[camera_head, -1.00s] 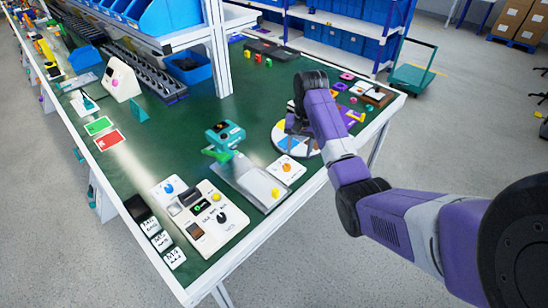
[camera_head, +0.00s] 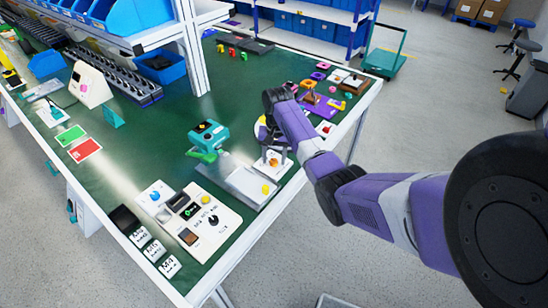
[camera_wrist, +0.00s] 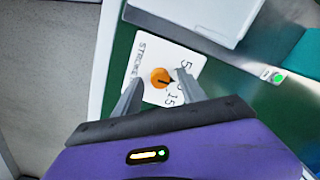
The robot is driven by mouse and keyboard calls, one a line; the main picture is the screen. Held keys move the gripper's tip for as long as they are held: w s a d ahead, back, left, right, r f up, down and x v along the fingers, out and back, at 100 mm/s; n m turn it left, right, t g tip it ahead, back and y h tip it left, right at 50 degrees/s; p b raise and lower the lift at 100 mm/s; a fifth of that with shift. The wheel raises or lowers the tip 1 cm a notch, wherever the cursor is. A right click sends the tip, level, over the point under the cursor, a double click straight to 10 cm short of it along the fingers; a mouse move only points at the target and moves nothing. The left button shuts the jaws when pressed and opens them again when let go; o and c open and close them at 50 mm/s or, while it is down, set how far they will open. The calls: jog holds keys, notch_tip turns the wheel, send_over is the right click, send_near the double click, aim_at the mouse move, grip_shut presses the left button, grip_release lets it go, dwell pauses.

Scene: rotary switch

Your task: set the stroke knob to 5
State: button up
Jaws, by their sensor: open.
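The stroke knob (camera_wrist: 161,78) is an orange disc with a dark pointer line, on a white plate (camera_wrist: 150,55) marked STROKE, with 5 and 15 legible and a middle mark partly covered. The pointer aims right in the wrist view, toward the middle mark rather than the 5. My gripper (camera_wrist: 159,84) is open, one finger on each side of the knob as seen from the wrist. I cannot tell how high the fingers are above the plate. In the head view the plate (camera_head: 276,163) is partly hidden beneath my gripper (camera_head: 272,147).
A grey machine base (camera_head: 240,182) with a teal head (camera_head: 208,135) stands just left of the plate. A white control panel (camera_head: 213,220) with a black knob lies nearer the front. The table's white edge (camera_head: 290,200) runs close on the right.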

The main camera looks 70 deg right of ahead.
grip_shut()
jog(key=shift+n, duration=0.4)
jog(key=n+p, duration=0.1)
jog(key=n, duration=0.2)
jog(key=shift+r+p, duration=0.1)
jog(key=shift+p, duration=0.25)
jog(key=shift+n+p, duration=0.6)
jog(key=shift+n, duration=2)
jog(key=shift+w, duration=0.1)
grip_release()
